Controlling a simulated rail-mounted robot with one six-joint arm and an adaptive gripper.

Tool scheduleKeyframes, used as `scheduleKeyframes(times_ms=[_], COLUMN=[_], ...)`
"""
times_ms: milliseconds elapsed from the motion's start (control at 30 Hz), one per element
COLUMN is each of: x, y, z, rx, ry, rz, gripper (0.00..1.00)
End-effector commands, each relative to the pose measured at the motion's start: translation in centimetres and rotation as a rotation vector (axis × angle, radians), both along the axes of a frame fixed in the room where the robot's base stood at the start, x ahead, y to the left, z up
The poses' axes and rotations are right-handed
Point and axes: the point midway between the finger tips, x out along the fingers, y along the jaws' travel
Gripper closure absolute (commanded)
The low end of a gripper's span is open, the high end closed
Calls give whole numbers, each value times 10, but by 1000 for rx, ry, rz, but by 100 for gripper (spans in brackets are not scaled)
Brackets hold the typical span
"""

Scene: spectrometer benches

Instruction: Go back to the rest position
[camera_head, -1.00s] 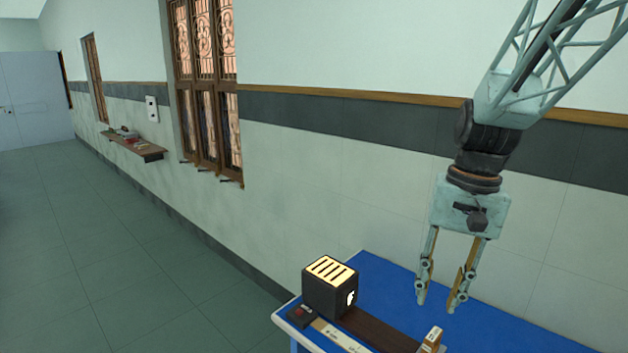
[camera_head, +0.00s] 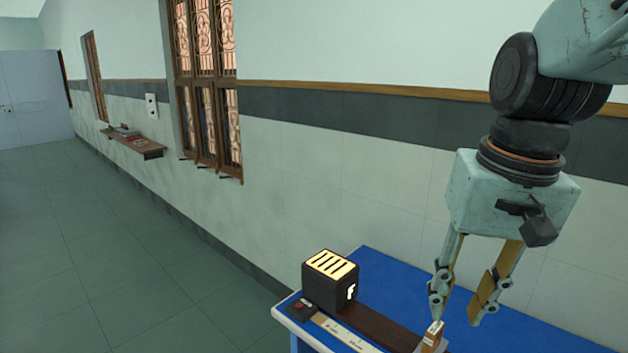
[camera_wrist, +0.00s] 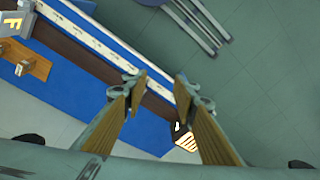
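My gripper (camera_head: 455,318) hangs with its fingers pointing down, over the right part of the blue bench (camera_head: 375,270) in the head view. Its two fingers are apart with nothing between them. The wrist view also shows the open gripper (camera_wrist: 160,82), with the bench edge and the floor beyond its fingertips. In the head view a small wooden block with a pale label (camera_head: 432,338) shows close by the left fingertip. I cannot tell whether they touch.
A black box with a lit slotted top (camera_head: 330,280) stands on the bench's left end, beside a ruler strip (camera_head: 345,333) and a dark rail (camera_head: 375,325). A stool (camera_wrist: 190,20) stands on the floor. A wall shelf (camera_head: 135,142) is far left. The floor at left is clear.

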Motion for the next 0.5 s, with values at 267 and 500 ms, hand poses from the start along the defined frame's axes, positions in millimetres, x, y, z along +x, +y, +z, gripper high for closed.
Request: scheduleKeyframes(times_ms=[267, 500], x=[-35, -65], y=[5, 8], z=[5, 6], rx=[-19, -38], ry=[-50, -91], rz=[45, 83], gripper=[74, 74])
